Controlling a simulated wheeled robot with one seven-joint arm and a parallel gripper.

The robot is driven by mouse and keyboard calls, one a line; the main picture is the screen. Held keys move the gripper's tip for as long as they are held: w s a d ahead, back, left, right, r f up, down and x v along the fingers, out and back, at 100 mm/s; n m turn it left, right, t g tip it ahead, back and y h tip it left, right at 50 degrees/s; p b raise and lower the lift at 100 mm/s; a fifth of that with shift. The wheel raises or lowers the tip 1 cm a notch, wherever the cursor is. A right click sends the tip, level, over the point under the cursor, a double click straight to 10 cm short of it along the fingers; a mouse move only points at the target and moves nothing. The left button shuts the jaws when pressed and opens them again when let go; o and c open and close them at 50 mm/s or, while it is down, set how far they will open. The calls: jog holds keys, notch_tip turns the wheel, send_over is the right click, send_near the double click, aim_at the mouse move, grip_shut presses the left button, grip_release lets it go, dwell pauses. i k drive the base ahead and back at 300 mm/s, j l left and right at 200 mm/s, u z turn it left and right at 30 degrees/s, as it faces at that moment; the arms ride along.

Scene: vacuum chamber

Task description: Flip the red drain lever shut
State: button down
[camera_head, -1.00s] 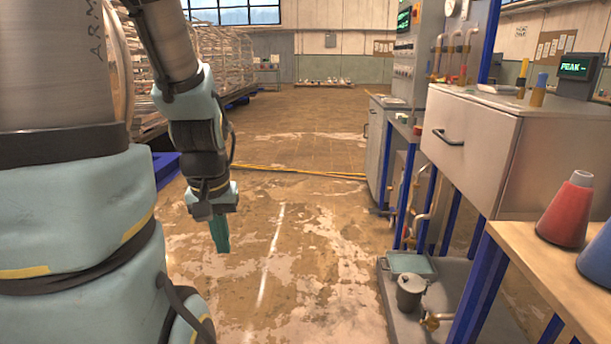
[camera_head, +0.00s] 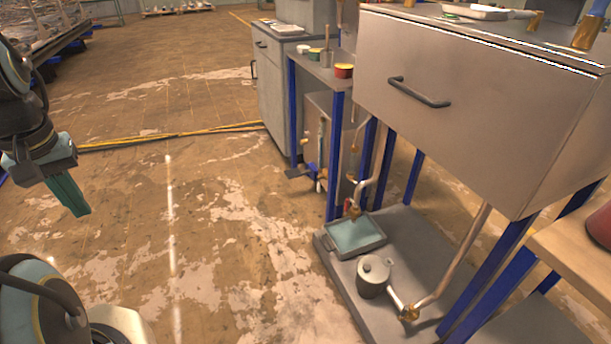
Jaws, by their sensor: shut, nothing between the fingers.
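My gripper (camera_head: 72,197) is at the left, its teal fingers together and pointing down over bare floor, empty and well apart from the bench. A small brass valve (camera_head: 354,211) ends a bent pipe above a shallow tray (camera_head: 356,237) of pale liquid, under the steel cabinet. A small reddish bit shows beside this valve; I cannot tell its shape or whether it is the drain lever. A second brass fitting (camera_head: 409,313) sits at the foot of a copper pipe beside a metal pot (camera_head: 374,275); no red lever is clear on it.
The tray and pot stand on a low grey platform (camera_head: 345,284) among blue posts (camera_head: 337,155). The steel cabinet (camera_head: 460,110) with a dark handle overhangs it. A wooden tabletop (camera_head: 580,245) juts in at right. The floor between is clear; a yellow cable (camera_head: 165,136) crosses it.

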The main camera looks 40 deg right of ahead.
aim_at(347, 205)
jog(key=i+l+z, duration=0.2)
jog(key=i+l, duration=0.3)
jog(key=i+l+z, duration=0.15)
jog(key=i+l, duration=0.25)
jog(key=i, duration=0.3)
